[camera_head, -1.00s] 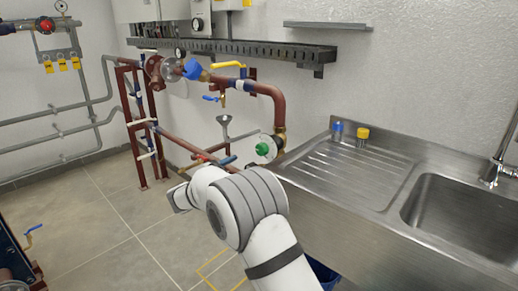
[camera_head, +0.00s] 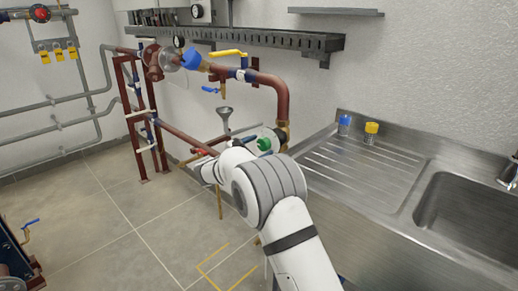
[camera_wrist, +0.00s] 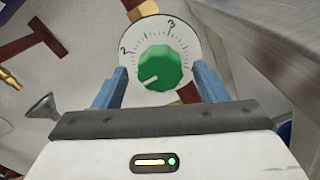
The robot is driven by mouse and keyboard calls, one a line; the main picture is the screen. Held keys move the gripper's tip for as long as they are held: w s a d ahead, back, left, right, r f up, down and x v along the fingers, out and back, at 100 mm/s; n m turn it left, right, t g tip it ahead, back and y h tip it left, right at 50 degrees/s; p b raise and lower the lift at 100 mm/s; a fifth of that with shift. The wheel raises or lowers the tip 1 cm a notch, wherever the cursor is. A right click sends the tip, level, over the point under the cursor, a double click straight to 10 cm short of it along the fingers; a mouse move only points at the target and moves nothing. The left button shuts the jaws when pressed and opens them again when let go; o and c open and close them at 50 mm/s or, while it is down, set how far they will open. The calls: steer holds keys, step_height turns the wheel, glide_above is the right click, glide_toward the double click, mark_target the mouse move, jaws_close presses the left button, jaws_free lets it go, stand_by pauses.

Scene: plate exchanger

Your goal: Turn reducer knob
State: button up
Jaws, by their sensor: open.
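The reducer knob (camera_wrist: 160,68) is green and sits on a white round dial (camera_wrist: 178,32) with tick marks and the numbers 2 and 3. In the wrist view it lies between and beyond the two blue fingers of my open gripper (camera_wrist: 158,82). I cannot tell whether the fingers touch it. In the head view the green knob (camera_head: 265,144) is at the lower end of the brown pipe, left of the sink, just behind my arm.
The brown pipe (camera_head: 281,100) bends down to the knob. A steel sink counter (camera_head: 350,220) stands close on the right, with a blue cap (camera_head: 345,122) and a yellow cap (camera_head: 371,130) on it. A metal funnel (camera_head: 224,116) is left of the knob.

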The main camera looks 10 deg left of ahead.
steer(key=shift+c, duration=0.6)
steer(key=c, duration=0.9)
steer(key=shift+m+b, duration=0.3)
steer(key=shift+m, duration=0.1)
steer(key=o, duration=1)
